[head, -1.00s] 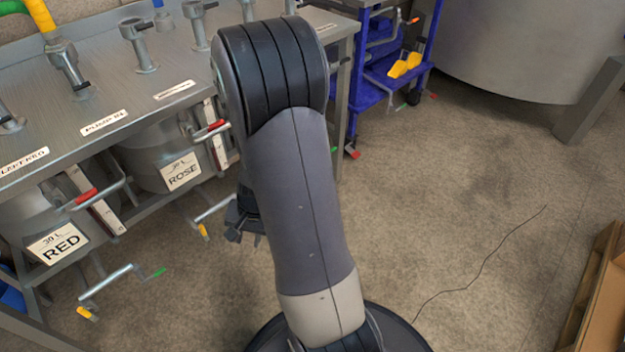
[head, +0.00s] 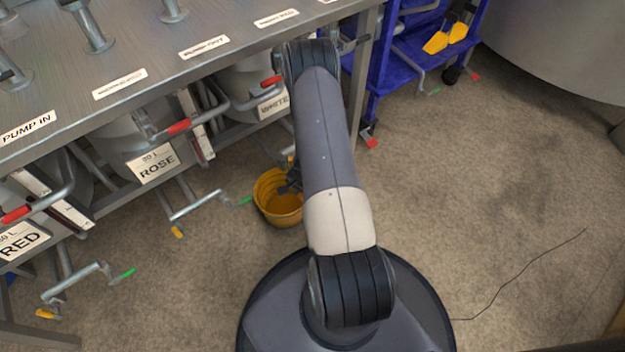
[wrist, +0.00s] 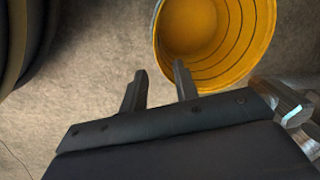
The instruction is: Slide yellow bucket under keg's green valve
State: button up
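The yellow bucket (head: 280,214) stands upright on the floor in the head view, its open top facing up. It also shows in the wrist view (wrist: 225,45), cut by the top edge, and looks empty inside. My gripper (head: 288,182) is at the bucket's rim in the head view, partly hidden by my arm. In the wrist view its two fingers (wrist: 158,80) are apart, the right one overlapping the rim's lower edge; contact cannot be told. A green-tipped valve handle (head: 244,200) on low pipework below the ROSE keg (head: 145,150) ends just left of the bucket.
Another green-tipped handle (head: 127,272) is below the RED keg (head: 25,238). The WHITE keg (head: 262,92) is behind the bucket under the steel bench (head: 140,50). A blue cart (head: 380,70) stands at the back. A thin cable (head: 520,258) lies on otherwise clear floor at right.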

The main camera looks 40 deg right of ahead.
jog(key=shift+w+d+f, duration=0.15)
jog(key=shift+d+f, duration=0.5)
jog(key=f+b, duration=0.1)
jog(key=f, duration=0.2)
jog(key=f+b, duration=0.1)
jog(key=f, duration=0.3)
jog(key=w+f+b, duration=0.1)
jog(key=f+b, duration=0.1)
jog(key=f, duration=0.1)
jog(key=shift+w+a+f, duration=0.1)
jog(key=shift+a+f, duration=0.15)
jog(key=shift+f, duration=0.1)
grip_shut()
